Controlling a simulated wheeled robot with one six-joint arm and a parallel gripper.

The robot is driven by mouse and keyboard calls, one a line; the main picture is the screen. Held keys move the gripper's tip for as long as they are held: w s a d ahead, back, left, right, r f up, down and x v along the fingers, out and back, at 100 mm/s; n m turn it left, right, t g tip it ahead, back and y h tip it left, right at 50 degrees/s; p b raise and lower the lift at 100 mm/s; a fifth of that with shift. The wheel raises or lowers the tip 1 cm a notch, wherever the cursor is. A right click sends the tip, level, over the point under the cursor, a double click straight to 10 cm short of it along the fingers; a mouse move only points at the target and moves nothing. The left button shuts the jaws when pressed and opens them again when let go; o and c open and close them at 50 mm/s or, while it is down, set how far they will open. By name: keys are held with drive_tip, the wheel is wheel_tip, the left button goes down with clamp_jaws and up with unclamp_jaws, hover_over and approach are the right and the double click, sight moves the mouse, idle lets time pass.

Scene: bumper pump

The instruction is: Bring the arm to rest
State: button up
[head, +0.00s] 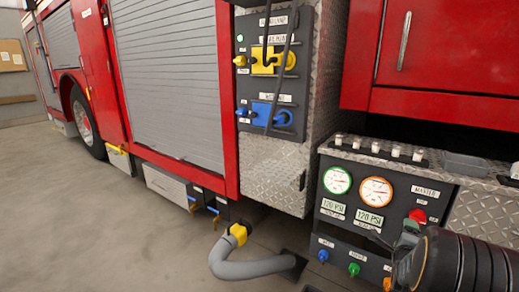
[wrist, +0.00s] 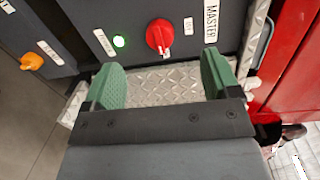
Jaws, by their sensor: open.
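My gripper (wrist: 163,80) is open, with its two green fingers apart and nothing held between them. Bare diamond plate shows between the fingers. In the head view my dark arm comes in at the lower right and covers part of the panel (head: 330,228). The gripper (head: 406,238) is partly hidden there, with the red knob (head: 418,215) just above it.
The panel has two gauges (head: 376,192) and a row of coloured knobs (head: 354,269). An orange knob (wrist: 32,62) is left of my gripper. Left of the panel are yellow and blue valve levers (head: 272,113). A grey hose (head: 250,268) lies on the floor. Floor at left is clear.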

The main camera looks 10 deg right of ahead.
drive_tip(key=a+r+n+g+y+p, duration=0.4)
drive_tip(key=a+r+n+y+p, duration=0.2)
drive_tip(key=a+r+n+p, duration=0.95)
drive_tip(key=s+a+r+n+g+y+p, duration=0.4)
drive_tip(key=s+a+r+n+g+p, duration=0.2)
drive_tip(key=s+a+r+n+p, duration=0.4)
drive_tip(key=s+a+r+p, duration=0.1)
drive_tip(key=s+a+r, duration=0.3)
drive_tip(key=s+a, duration=0.2)
drive_tip(key=shift+a+r+p, duration=0.3)
drive_tip(key=shift+a, duration=0.8)
